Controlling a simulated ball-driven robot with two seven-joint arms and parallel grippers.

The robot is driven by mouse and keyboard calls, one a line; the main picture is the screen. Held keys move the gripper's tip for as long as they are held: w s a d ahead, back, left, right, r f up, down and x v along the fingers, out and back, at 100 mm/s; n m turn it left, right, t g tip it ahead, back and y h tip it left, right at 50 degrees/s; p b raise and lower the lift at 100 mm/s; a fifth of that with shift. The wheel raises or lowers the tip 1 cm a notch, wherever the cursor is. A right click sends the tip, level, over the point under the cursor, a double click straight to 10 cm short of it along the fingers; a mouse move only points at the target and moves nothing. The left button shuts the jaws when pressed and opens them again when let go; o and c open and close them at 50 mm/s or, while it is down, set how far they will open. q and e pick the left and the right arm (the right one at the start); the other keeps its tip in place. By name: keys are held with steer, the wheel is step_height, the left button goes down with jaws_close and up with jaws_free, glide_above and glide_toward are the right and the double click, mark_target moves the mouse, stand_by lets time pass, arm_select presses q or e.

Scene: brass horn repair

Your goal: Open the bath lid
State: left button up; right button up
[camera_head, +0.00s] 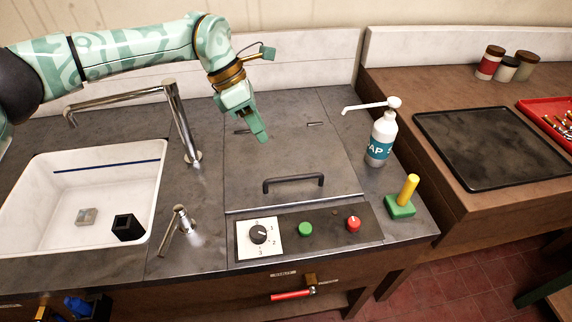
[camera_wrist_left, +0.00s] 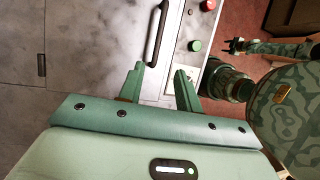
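The bath lid (camera_head: 285,155) is a flat dark grey metal panel set in the counter, lying shut. Its black bar handle (camera_head: 293,182) runs along the front edge; in the left wrist view the handle (camera_wrist_left: 157,35) is at the top, beyond the fingers. My left gripper (camera_head: 262,138) is above the back left part of the lid, behind and left of the handle, not touching it. In the left wrist view its two fingers (camera_wrist_left: 160,85) stand apart with nothing between them.
In front of the lid is a panel (camera_head: 330,230) with a dial, green button and red knob. A tap (camera_head: 185,125) and white sink (camera_head: 60,200) are on the left. A soap pump bottle (camera_head: 381,140) and a green block with yellow peg (camera_head: 401,205) stand right.

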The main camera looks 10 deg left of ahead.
arm_select(q)
steer(key=x, duration=0.5)
steer(key=b, duration=0.1)
glide_above(284, 187)
step_height(284, 187, down, 7)
steer(key=shift+f, duration=0.25)
steer(key=shift+d+f, duration=0.15)
steer(key=shift+f, duration=0.1)
arm_select(e)
steer(key=shift+f, duration=0.75)
steer(key=shift+s, duration=0.1)
arm_select(q)
jaws_close()
